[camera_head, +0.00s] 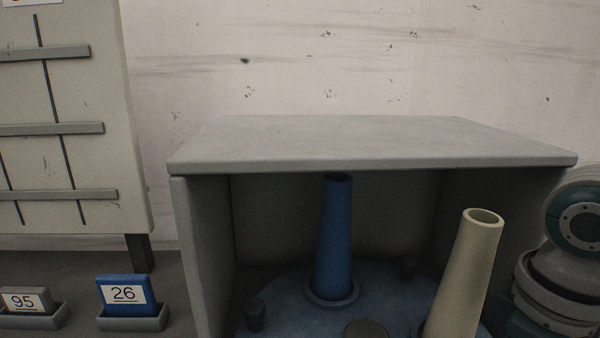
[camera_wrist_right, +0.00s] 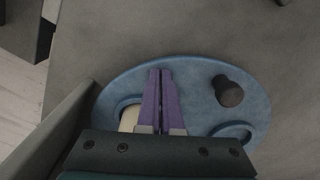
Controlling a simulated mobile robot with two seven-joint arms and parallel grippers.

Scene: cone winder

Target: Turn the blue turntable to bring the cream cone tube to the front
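The blue turntable (camera_head: 290,318) lies inside a grey open-fronted housing. The cream cone tube (camera_head: 466,275) stands on its right side, nearer me than the blue cone tube (camera_head: 334,237), which stands upright in a ring further back. Dark knobs (camera_head: 254,314) rise from the turntable. In the right wrist view the turntable (camera_wrist_right: 190,75) shows with one dark knob (camera_wrist_right: 228,90) right of my right gripper (camera_wrist_right: 160,74). Its purple fingers are together, with nothing visible between them. A cream piece (camera_wrist_right: 129,118), probably the cream tube, is mostly hidden behind the gripper. My left gripper is out of view.
The grey housing (camera_head: 370,140) has a roof and side walls around the turntable. My right arm is at the right edge. At left, a blue card marked 26 (camera_head: 123,291) and a grey card marked 95 (camera_head: 25,300) stand in holders below a pale panel (camera_head: 75,90).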

